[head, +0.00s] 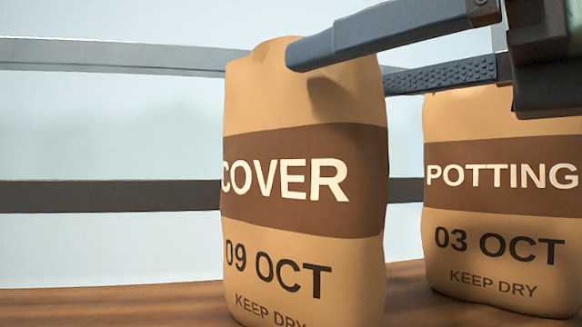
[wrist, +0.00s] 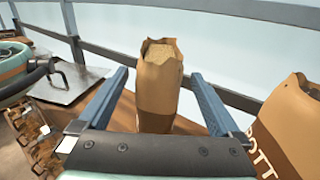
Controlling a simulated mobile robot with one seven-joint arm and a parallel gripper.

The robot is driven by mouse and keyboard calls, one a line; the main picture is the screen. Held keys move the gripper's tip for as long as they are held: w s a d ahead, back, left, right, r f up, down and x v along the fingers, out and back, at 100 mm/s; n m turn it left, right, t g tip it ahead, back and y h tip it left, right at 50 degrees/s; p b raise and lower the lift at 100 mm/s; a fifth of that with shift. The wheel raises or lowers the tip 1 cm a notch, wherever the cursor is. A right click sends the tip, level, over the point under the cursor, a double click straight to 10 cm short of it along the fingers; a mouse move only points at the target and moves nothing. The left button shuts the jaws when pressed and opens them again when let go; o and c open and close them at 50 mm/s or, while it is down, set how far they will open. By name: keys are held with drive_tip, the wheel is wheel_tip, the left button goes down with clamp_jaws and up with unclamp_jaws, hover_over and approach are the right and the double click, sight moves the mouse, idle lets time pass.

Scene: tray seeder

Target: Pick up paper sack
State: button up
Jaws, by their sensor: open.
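The tan paper sack marked COVER 09 OCT (head: 305,185) stands upright on the wooden surface, with a brown band around it. In the wrist view the sack (wrist: 158,85) has an open top showing grainy contents, and its foot is hidden by my gripper's palm. My gripper (head: 340,70) is open at the height of the sack's top. One blue finger passes in front of the sack; the other is partly hidden behind it. In the wrist view my gripper (wrist: 159,74) has a finger on each side of the sack, with gaps visible.
A second sack, marked POTTING 03 OCT (head: 500,205), stands close on the right, just outside my right finger in the wrist view (wrist: 290,125). Grey rails (head: 110,196) run behind. A metal plate (wrist: 70,83) and a teal machine (wrist: 18,68) lie to the left.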

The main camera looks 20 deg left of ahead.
sight(294, 82)
drive_tip(key=shift+x, duration=1.05)
drive_tip(key=shift+a+r+p, duration=0.3)
drive_tip(key=shift+p, duration=0.6)
drive_tip(key=p+x, duration=0.2)
drive_tip(key=x, duration=0.1)
drive_tip(key=shift+w+a, duration=0.2)
drive_tip(key=shift+w+a+f, duration=0.2)
drive_tip(key=shift+a, duration=0.2)
drive_tip(key=shift+d, duration=0.1)
drive_tip(key=shift+s+d, duration=0.1)
drive_tip(key=shift+c, duration=1.3)
clamp_jaws()
drive_tip(key=shift+r, duration=0.1)
